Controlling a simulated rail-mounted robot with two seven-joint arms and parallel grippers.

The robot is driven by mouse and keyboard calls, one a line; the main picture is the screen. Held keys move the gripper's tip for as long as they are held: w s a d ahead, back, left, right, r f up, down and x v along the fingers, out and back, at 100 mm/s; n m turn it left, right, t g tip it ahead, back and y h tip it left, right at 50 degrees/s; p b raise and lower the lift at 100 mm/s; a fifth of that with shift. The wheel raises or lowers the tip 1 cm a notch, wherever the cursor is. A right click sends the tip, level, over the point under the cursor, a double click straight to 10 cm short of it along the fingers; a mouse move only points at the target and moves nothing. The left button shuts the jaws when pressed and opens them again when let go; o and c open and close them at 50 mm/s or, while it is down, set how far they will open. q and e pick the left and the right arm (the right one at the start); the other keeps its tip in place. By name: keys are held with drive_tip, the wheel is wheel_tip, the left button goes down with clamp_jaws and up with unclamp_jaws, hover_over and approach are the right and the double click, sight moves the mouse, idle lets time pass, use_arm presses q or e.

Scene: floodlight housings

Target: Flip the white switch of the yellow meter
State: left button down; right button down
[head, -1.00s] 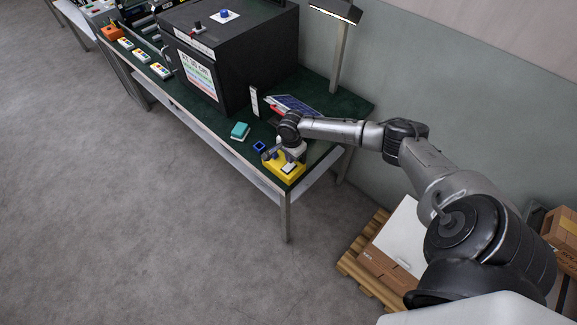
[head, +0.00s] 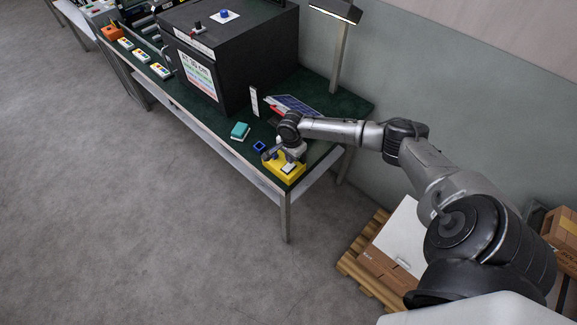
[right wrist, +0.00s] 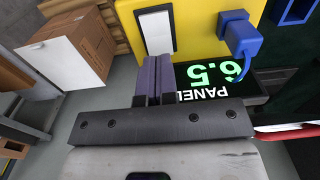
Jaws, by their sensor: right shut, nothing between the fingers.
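The yellow meter (head: 272,168) sits near the front right end of the green-topped bench. In the right wrist view its yellow face (right wrist: 195,22) fills the top middle. The white switch (right wrist: 157,32) sits in a dark frame on that face. A black display (right wrist: 215,85) with green digits reading 6.5 and the word PANEL is beside it, upside down here. A blue plug (right wrist: 243,38) is in the face. My right gripper (right wrist: 154,62) is shut and empty, its fingertips at the switch's lower end in this view; whether they touch it I cannot tell. My left gripper is not in view.
A large black box (head: 225,55) stands on the bench behind. A teal block (head: 240,131), a blue square frame (head: 259,146) and a solar panel (head: 297,104) lie near the meter. A lamp (head: 338,12) stands at the back. Cartons (head: 385,262) on a pallet are below right.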

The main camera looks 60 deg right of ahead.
drive_tip(key=shift+f+b, duration=0.3)
drive_tip(key=shift+f, duration=0.95)
idle(1.0)
wheel_tip(320, 180, up, 7)
drive_tip(key=p, duration=0.9)
idle(0.4)
idle(0.5)
